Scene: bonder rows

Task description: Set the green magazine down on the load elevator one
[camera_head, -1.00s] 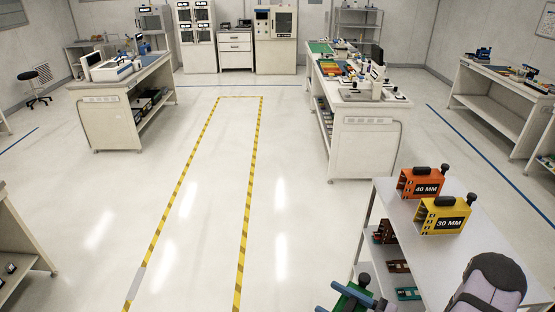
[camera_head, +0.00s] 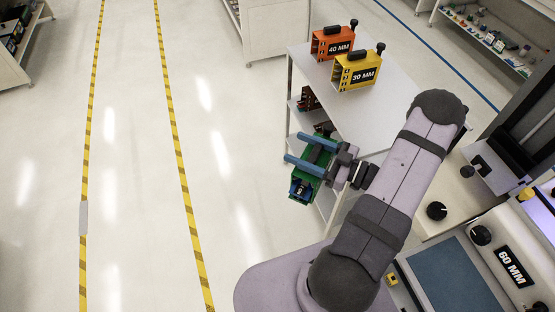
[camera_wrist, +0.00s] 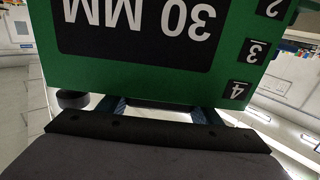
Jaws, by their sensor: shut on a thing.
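The green magazine (camera_head: 311,176) hangs in my gripper (camera_head: 301,154) left of the grey-topped cart, over the aisle side. The gripper's blue fingers are shut on it near its black top handle. In the wrist view the magazine (camera_wrist: 240,45) fills the upper part, with a black "30 MM" label and numbers 2, 3 and 4 reading upside down. The gripper (camera_wrist: 165,108) shows below it, its blue fingers partly hidden behind the magazine. A machine with a "60 MM" label (camera_head: 511,267) stands at lower right; I cannot tell whether the load elevator one is part of it.
The cart (camera_head: 375,118) carries an orange "40 MM" magazine (camera_head: 333,42) and a yellow "30 MM" magazine (camera_head: 358,71). Black knobs (camera_head: 437,210) stick up from the machine at right. The white floor (camera_head: 135,150) at left, with striped tape, is clear.

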